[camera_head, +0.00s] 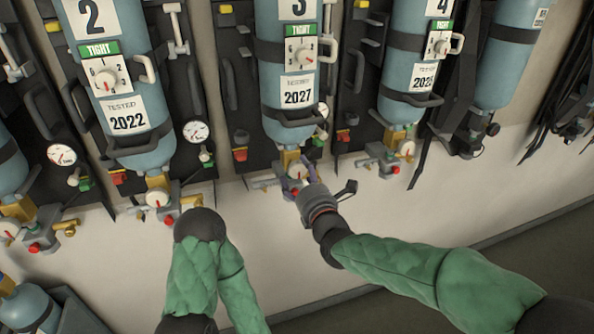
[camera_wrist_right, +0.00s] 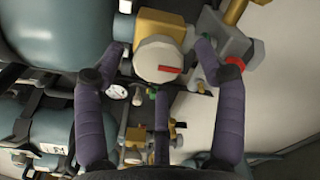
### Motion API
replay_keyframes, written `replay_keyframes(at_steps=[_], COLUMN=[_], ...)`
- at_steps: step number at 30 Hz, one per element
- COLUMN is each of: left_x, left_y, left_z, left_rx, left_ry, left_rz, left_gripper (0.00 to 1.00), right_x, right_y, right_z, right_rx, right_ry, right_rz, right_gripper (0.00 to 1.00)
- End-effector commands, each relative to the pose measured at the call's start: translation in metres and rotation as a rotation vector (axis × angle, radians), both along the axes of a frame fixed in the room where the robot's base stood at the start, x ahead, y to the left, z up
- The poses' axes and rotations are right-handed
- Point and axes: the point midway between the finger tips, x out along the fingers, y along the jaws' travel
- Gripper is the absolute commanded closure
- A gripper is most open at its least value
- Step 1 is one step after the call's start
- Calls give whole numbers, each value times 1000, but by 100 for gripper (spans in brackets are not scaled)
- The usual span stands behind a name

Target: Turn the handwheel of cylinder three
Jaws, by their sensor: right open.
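Cylinder three (camera_head: 285,75) is the blue cylinder in the middle of the head view, with a "TIGHT" label and a "2027" tag. Its handwheel (camera_head: 297,170) is a pale round knob below the brass valve neck, partly hidden by my fingers. In the right wrist view the handwheel (camera_wrist_right: 160,63) shows its pale face with a red mark. My right gripper (camera_head: 297,187) is open at it. In the wrist view the purple fingers of the right gripper (camera_wrist_right: 160,55) stand on either side of the handwheel; contact is unclear. My left arm shows, but its gripper does not.
Cylinder two (camera_head: 128,75) stands to the left with its own handwheel (camera_head: 157,198), and cylinder four (camera_head: 417,60) to the right. Gauges, hoses and small red and green fittings hang between them. The pale wall (camera_head: 400,215) below the valves is clear.

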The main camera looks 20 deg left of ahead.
Motion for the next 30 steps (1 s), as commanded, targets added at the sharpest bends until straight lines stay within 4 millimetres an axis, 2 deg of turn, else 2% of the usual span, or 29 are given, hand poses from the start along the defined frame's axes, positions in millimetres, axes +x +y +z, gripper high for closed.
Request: replay_keyframes(at_steps=[7, 19, 25, 30], left_x=[0, 0, 0, 0], left_y=[0, 0, 0, 0], left_z=[-1, -1, -1, -1], left_rx=[0, 0, 0, 0], left_ry=[0, 0, 0, 0], left_rz=[0, 0, 0, 0], left_gripper=[60, 60, 60, 60], right_x=[19, 23, 23, 23], right_y=[13, 16, 16, 16], right_z=[-1, 0, 0, -1], right_rx=[0, 1, 1, 0], right_ry=[1, 1, 1, 2], right_rz=[1, 0, 0, 1], right_gripper=[29, 29, 86, 86])
